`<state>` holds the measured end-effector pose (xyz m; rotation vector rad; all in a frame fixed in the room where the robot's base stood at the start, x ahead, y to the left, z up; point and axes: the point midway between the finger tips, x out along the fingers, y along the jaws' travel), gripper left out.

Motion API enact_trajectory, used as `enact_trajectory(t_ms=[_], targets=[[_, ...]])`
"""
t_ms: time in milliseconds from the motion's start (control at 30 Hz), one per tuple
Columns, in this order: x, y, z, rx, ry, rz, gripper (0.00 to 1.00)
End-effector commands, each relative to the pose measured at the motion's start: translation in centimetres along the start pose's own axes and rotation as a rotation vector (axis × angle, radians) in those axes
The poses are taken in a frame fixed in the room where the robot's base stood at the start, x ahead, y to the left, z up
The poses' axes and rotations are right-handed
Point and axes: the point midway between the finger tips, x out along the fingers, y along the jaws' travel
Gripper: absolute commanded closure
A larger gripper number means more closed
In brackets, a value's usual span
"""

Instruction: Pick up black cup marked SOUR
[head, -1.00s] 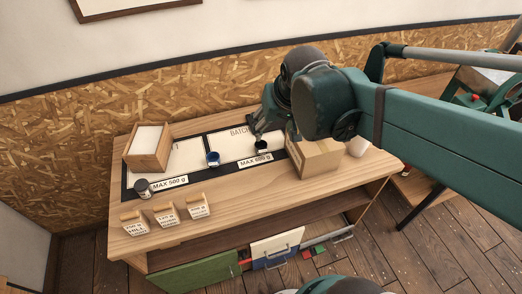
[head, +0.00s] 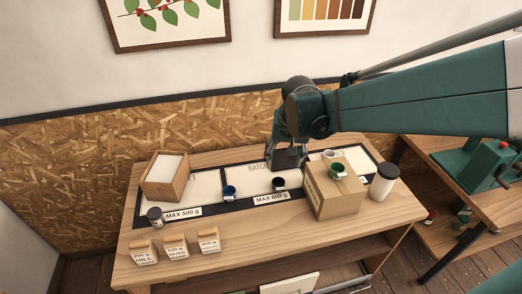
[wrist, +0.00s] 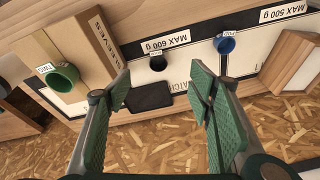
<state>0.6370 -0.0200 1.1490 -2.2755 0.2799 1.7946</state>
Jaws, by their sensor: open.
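In the wrist view the black cup (wrist: 157,64) is ahead of the fingertips, left of the blue cup. It has a small tag too small to read, so I cannot confirm SOUR. A dark jar or cup (head: 155,216) with an unreadable label stands at the table's front left. My gripper (head: 288,157) is behind and above the black cup, apart from it. In the wrist view my gripper (wrist: 162,85) is open and empty.
A blue cup (head: 229,193) stands left of the black cup. A cardboard box (head: 333,196) with a green cup (head: 337,170) on top is close on the right. A wooden box (head: 165,178) and several small bags (head: 176,246) are left. A dark flat block (wrist: 150,96) lies nearby.

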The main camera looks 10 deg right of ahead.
Motion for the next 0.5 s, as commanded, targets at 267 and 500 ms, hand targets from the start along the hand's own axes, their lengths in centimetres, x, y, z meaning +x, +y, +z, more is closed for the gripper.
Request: enact_trajectory(t_ms=[267, 500], targets=[[4.5, -0.3, -2.3, 0.046, -0.058, 0.018, 0.48], [8.6, -0.4, -3.9, 0.087, -0.107, 0.036, 0.48]])
